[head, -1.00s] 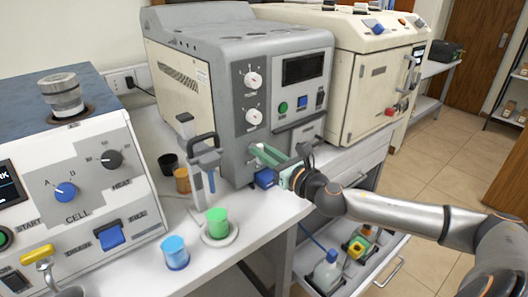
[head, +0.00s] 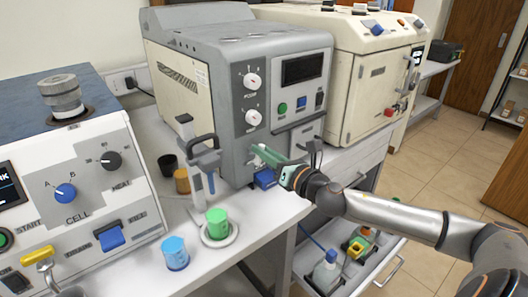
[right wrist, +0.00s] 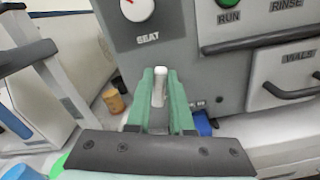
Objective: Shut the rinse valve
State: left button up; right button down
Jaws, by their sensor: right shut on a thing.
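The grey testing machine (head: 222,85) stands in the middle of the head view. My right gripper (head: 259,150) reaches its front from the right, below the two dials. In the right wrist view the green fingers (right wrist: 159,80) are shut on a small pale, rounded lever (right wrist: 158,92) at the machine's front, below the SEAT dial (right wrist: 137,8). No label on this lever can be read, so I cannot tell for sure that it is the rinse valve. The fingers hide part of it. My left gripper is not in view.
A blue part (head: 265,179) sits just below my right gripper. A stand with a grey clamp (head: 203,160), a green cup (head: 217,222) and a blue cup (head: 174,252) are to the left.

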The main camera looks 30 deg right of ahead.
jog(key=shift+d+f+m+p, duration=0.2)
jog(key=shift+m+p, duration=0.55)
jog(key=shift+m, duration=1.6)
jog(key=shift+d+f+m+p, duration=0.15)
jog(key=shift+m+p, duration=0.55)
jog(key=shift+m, duration=1.7)
jog(key=shift+d+f+m+p, duration=0.2)
jog(key=shift+m+p, duration=0.55)
jog(key=shift+m, duration=1.6)
jog(key=shift+a+f, duration=0.1)
jog(key=c, duration=0.8)
grip_release()
